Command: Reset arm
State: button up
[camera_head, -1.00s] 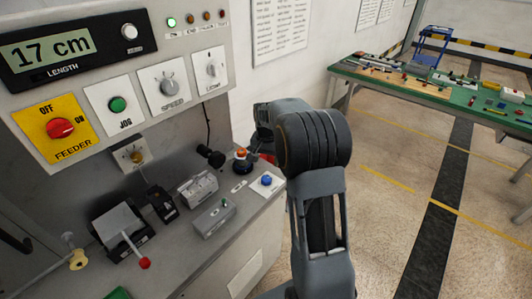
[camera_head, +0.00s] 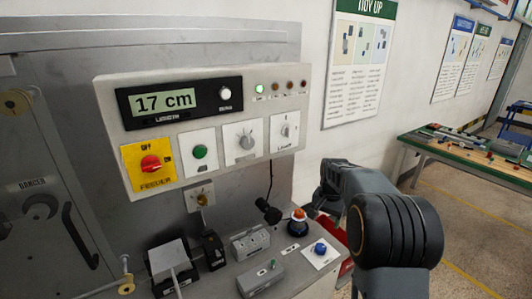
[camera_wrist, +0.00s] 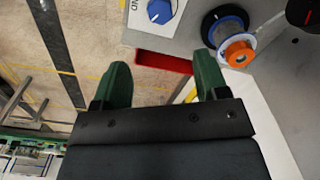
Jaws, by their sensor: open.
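My gripper (camera_wrist: 163,82) shows in the wrist view with its two green fingers apart and nothing between them. Below the fingers in that view are the floor and a red object partly hidden by the console edge. In the head view my arm stands at the right of the console, and the gripper's fingers cannot be made out there.
The console panel (camera_head: 120,135) has a display (camera_head: 166,101) reading 17 cm, a red feeder switch (camera_head: 151,163) and a green button (camera_head: 200,152). A blue knob (camera_head: 319,248) and an orange-topped part (camera_head: 298,214) sit near its right edge. A green-topped table (camera_head: 450,150) stands at right.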

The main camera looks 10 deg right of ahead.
jog(key=s+a+r+n+t, duration=0.2)
jog(key=s+a+n, duration=0.2)
jog(key=s, duration=0.7)
jog(key=s+a+r+n+t, duration=0.2)
jog(key=s+a, duration=0.5)
jog(key=s, duration=0.4)
jog(key=shift+r+n, duration=0.4)
jog(key=shift+n, duration=0.5)
jog(key=shift+s, duration=0.1)
jog(key=shift+c, duration=0.2)
